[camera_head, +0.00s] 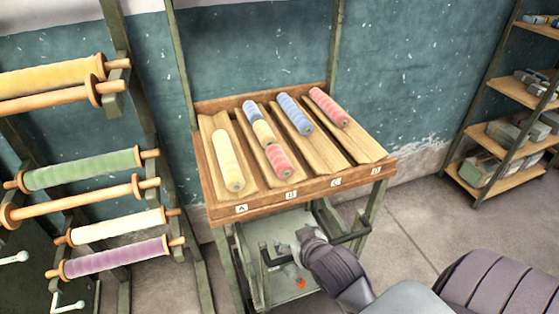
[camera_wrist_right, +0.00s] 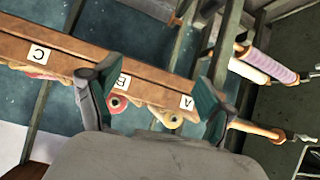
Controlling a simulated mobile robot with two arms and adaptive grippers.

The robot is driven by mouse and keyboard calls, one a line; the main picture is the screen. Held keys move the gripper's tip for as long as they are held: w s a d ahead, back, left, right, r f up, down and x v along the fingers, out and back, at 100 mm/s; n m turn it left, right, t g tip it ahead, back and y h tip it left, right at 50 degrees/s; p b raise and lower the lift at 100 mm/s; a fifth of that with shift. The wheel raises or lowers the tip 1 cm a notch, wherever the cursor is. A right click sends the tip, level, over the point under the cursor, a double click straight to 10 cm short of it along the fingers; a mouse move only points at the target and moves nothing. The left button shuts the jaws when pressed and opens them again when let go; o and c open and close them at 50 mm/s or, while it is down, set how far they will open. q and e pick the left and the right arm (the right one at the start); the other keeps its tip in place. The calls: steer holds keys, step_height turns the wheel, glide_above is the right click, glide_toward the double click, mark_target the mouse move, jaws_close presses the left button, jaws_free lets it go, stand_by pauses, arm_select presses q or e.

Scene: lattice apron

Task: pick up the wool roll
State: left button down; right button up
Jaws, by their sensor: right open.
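Several wool rolls lie in the sloped wooden rack's channels. Channel A holds a pale yellow roll (camera_head: 228,160). Channel B holds a blue roll (camera_head: 252,112), a yellow roll (camera_head: 264,133) and a pink roll (camera_head: 278,160) in a line. Channel C holds a blue roll (camera_head: 294,114); channel D holds a red roll (camera_head: 328,107). My right gripper (camera_head: 306,238) is below the rack's front edge, apart from the rolls. In the right wrist view, its fingers (camera_wrist_right: 150,90) are spread and empty, with roll ends beyond them. My left gripper is out of view.
The wooden rack (camera_head: 225,211) has a labelled front board and a dark bar (camera_head: 350,238) below it. A frame at left carries several more rolls, including a green one (camera_head: 85,168). Shelves (camera_head: 507,183) stand at right. Open floor lies between.

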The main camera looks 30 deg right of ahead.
mark_target(285, 167)
steer(key=w+d+r+m+t+h, duration=0.2)
steer(key=w+d+r+t, duration=0.35)
steer(key=w+r, duration=0.2)
steer(key=x, duration=0.4)
steer(key=r+p+x, duration=0.1)
steer(key=x, duration=0.2)
steer(key=shift+w+d, duration=0.1)
steer(key=shift+w, duration=0.05)
steer(key=shift+n, duration=0.3)
steer(key=shift+f+p+x, duration=0.15)
steer(key=shift+p+x, duration=0.25)
steer(key=shift+x, duration=1.15)
steer(key=shift+f+p+x, duration=0.15)
steer(key=shift+p+x, duration=0.2)
steer(key=shift+x, duration=1.2)
steer(key=shift+d, duration=0.1)
steer(key=c, duration=1.2)
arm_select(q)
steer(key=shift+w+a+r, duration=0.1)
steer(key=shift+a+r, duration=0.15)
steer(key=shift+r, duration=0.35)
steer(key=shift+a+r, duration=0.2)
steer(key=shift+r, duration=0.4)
arm_select(e)
steer(key=shift+c, duration=0.6)
steer(key=shift+r, duration=0.15)
